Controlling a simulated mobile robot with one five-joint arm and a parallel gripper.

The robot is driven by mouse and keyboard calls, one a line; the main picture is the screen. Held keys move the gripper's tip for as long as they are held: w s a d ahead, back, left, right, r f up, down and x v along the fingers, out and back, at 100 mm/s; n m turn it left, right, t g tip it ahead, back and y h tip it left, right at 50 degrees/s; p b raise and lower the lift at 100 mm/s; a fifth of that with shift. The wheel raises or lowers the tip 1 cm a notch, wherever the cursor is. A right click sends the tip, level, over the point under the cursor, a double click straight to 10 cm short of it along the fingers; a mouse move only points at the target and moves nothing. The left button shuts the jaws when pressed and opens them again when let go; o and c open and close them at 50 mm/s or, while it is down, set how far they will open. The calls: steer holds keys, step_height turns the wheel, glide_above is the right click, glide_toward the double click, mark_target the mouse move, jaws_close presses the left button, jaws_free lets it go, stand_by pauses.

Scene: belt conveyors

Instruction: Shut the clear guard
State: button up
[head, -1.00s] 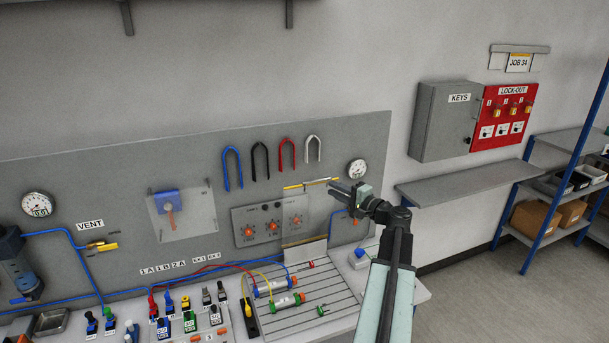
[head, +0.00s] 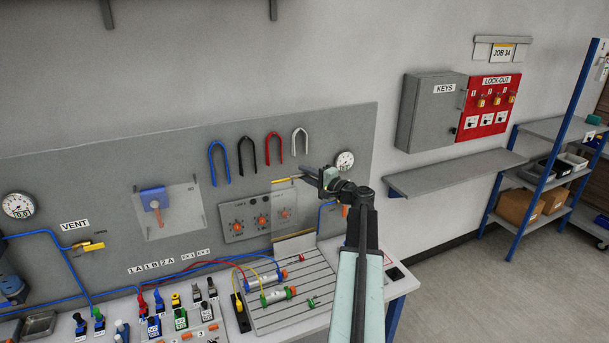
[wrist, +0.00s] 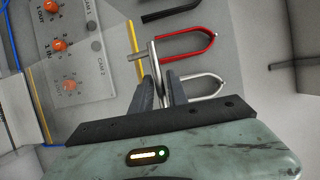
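The clear guard (head: 284,208) is a see-through panel with yellow edging. It stands at the right of the selector panel with orange knobs and overlaps its right part. It stands partly open. In the wrist view the clear panel (wrist: 110,95) lies left of my fingers, with a yellow strip along its edge. My gripper (head: 312,174) is at the guard's upper right. In the wrist view my gripper's fingers (wrist: 161,82) lie close on both sides of a thin metal handle (wrist: 151,55) and look shut on it. The exact contact is partly hidden between the fingers.
Coloured U-shaped hoops (head: 274,148) hang on the grey board above the guard. A gauge (head: 345,160) is just right of my gripper. The bench below holds a slotted plate (head: 290,312) with cylinders and hoses. A grey shelf (head: 455,174) is on the wall to the right.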

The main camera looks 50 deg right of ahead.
jaws_close()
stand_by(1.3)
